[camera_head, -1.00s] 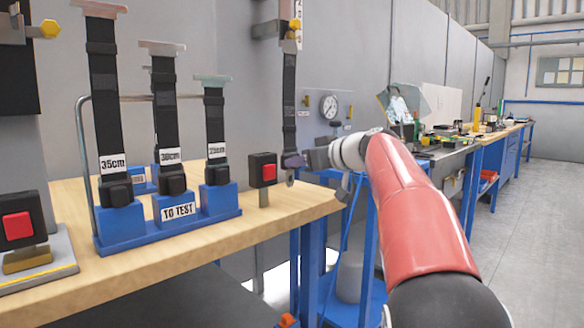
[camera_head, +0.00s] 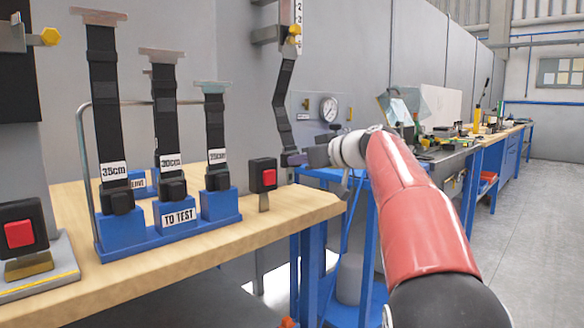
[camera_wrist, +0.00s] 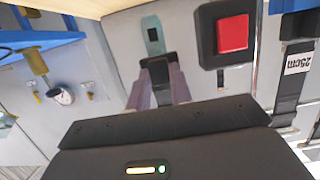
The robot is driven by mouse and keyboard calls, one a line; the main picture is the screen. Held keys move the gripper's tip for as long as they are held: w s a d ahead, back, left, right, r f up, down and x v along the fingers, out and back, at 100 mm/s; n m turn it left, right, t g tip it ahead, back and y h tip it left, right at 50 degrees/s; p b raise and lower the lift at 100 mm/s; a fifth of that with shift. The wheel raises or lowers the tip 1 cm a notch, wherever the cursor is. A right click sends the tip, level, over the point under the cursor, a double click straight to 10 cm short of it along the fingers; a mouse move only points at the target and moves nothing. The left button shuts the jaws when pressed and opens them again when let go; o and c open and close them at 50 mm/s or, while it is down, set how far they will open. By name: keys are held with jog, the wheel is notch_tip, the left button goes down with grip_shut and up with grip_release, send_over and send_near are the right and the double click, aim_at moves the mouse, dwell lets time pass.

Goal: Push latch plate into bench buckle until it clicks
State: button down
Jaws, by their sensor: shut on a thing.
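My gripper (camera_head: 293,159) is shut on the latch plate at the lower end of the dark hanging strap (camera_head: 281,95). In the wrist view, the grey latch plate (camera_wrist: 152,24) with its dark slot extends beyond my purple-grey fingers. The plate is hard to make out in the head view. A black buckle with a red button (camera_head: 263,177) stands on a short post at the bench edge, just left of my gripper. It also shows in the wrist view (camera_wrist: 208,40), right of the plate and apart from it.
A blue "TO TEST" rack (camera_head: 228,219) holds upright straps marked 35cm, 30cm and 25cm, left of the buckle. Another red-button buckle (camera_head: 20,233) sits at the far left. A gauge (camera_head: 329,108) is on the wall. Floor to the right (camera_head: 510,230) is clear.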

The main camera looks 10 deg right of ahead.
jog(key=shift+r+p, duration=1.55)
jog(key=shift+r, duration=3.25)
jog(key=s+a+b, duration=0.3)
jog(key=s+a, duration=0.2)
jog(key=a, duration=0.1)
jog(key=shift+a+b, duration=0.3)
jog(key=shift+a, duration=0.1)
notch_tip(320, 180, down, 6)
jog(key=b, duration=0.5)
jog(key=shift+b, duration=0.3)
dwell(0.6)
jog(key=c, duration=1.2)
grip_release()
